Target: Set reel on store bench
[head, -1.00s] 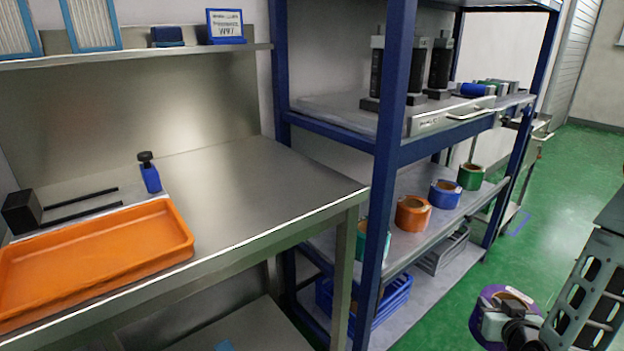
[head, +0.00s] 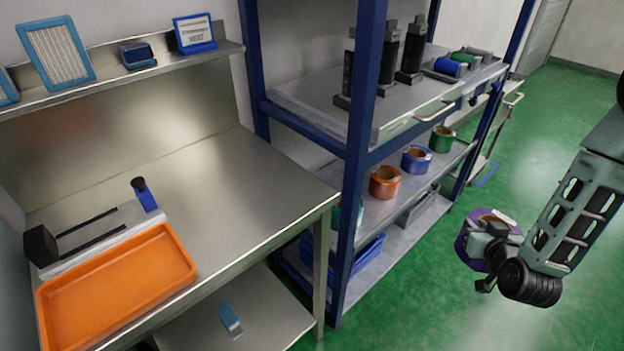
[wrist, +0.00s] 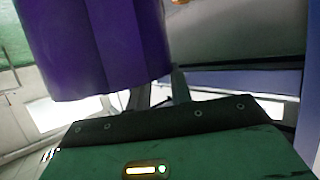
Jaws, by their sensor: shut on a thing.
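A purple reel (head: 463,242) with a pale label on top is held by my gripper (head: 486,236) at the right of the head view, above the green floor. In the wrist view the purple reel (wrist: 95,45) fills the upper left, and my gripper (wrist: 158,95) is shut on its lower edge. The fingertips are partly hidden by the reel. A steel bench (head: 235,180) stands at the left, apart from the reel, with a wide bare stretch of top. No label marks which surface is the store bench.
An orange tray (head: 120,290) and a blue tool (head: 145,195) occupy the bench's left part. A blue-posted rack (head: 360,150) stands between the bench and my gripper. It holds orange (head: 386,183), blue (head: 416,160) and green (head: 441,140) reels. Open green floor lies at right.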

